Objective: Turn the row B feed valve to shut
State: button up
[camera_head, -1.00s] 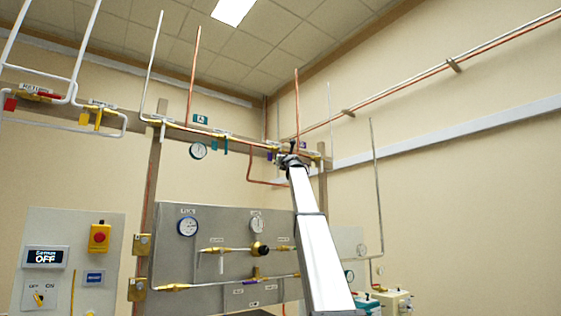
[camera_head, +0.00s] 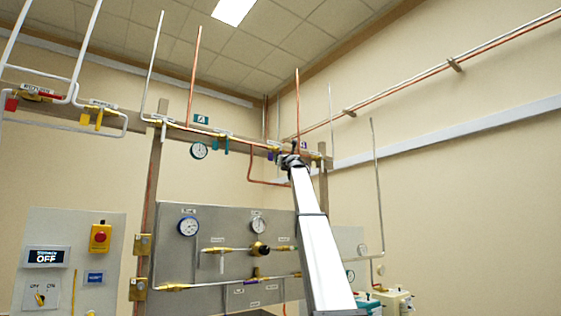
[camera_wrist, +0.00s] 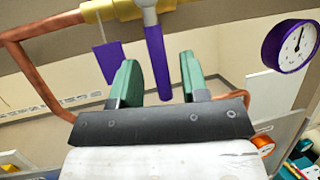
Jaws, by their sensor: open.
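A valve with a brass body (camera_wrist: 115,10) and a purple lever (camera_wrist: 157,60) is at the top of the wrist view. The lever hangs straight down from a grey stem, across the pipe run. A purple tag (camera_wrist: 108,62) hangs to its left. No label is readable, so I cannot tell from lettering if this is the row B feed valve. My gripper (camera_wrist: 158,82) is open, with one green finger on each side of the lever and a gap to both. In the head view my gripper (camera_head: 292,162) is up at the overhead pipe line, partly hiding the valve.
A purple-rimmed gauge (camera_wrist: 291,46) is right of the lever, and a copper pipe (camera_wrist: 40,75) bends down at left. In the head view, a teal-handled valve (camera_head: 222,141) and yellow-handled valve (camera_head: 98,112) share the line. A grey panel (camera_head: 215,275) with gauges stands below.

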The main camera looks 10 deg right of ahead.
jog(key=v, duration=0.9)
jog(key=shift+s+f, duration=0.2)
jog(key=shift+s, duration=0.1)
